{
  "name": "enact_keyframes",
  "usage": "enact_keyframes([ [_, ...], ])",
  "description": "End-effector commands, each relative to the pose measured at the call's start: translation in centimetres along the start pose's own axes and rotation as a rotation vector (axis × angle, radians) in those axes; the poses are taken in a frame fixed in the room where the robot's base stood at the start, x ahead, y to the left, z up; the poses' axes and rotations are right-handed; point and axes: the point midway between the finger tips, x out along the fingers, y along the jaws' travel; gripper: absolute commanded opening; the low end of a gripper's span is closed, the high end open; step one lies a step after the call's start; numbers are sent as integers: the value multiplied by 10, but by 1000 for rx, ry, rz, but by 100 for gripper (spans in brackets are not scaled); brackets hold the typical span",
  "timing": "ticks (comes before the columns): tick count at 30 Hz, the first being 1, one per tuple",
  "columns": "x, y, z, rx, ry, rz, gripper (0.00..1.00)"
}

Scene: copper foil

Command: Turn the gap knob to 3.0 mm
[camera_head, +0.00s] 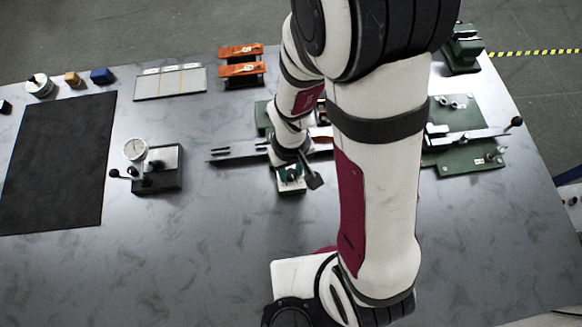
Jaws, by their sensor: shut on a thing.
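My gripper (291,168) points down at a small knob unit (291,187) near the middle of the table, in front of the long dark rail. The gripper is shut on the gap knob at the top of this unit. The knob is mostly hidden by the gripper, and its scale and setting are too small to read. A dark flat paddle shape (315,182) sticks out to the right of the gripper.
A green-based machine with a lever (462,135) stands right, partly behind my arm. A dial gauge stand (150,170) and a black mat (60,160) are left. Orange-topped clamps (241,68) and a pale panel (170,82) lie at the back. The front left table is clear.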

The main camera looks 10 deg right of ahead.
Motion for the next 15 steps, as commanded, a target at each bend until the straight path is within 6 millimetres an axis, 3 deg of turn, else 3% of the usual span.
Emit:
enact_keyframes([
  [15,0,0,0,487,0,0,0],
])
